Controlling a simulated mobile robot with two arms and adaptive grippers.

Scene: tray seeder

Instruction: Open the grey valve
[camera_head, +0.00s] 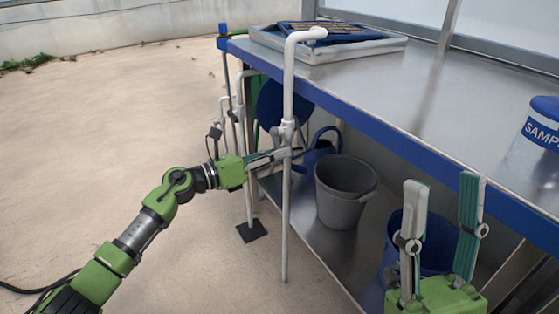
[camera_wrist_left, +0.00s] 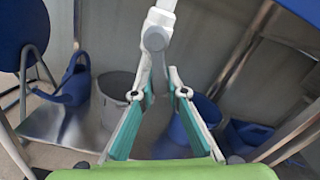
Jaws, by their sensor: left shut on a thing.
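A white pipe (camera_head: 287,215) stands upright in front of the bench, with a bent spout at its top. The grey valve (camera_wrist_left: 154,40) sits on this pipe, and its handle points down between my left fingers in the left wrist view. In the head view the valve (camera_head: 287,130) is small, and its handle is mostly hidden by the gripper. My left gripper (camera_head: 282,154) reaches in from the left and is shut on the handle; it also shows in the left wrist view (camera_wrist_left: 160,78). My right gripper (camera_head: 445,183) is open and empty, at the lower right.
A metal bench (camera_head: 400,85) with a blue edge holds a seed tray (camera_head: 355,49) and a blue-lidded container (camera_head: 543,110). On its lower shelf (camera_head: 320,247) are a grey bucket (camera_head: 343,205), a blue watering can (camera_head: 318,150) and a blue bucket (camera_head: 440,242). The floor at left is clear.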

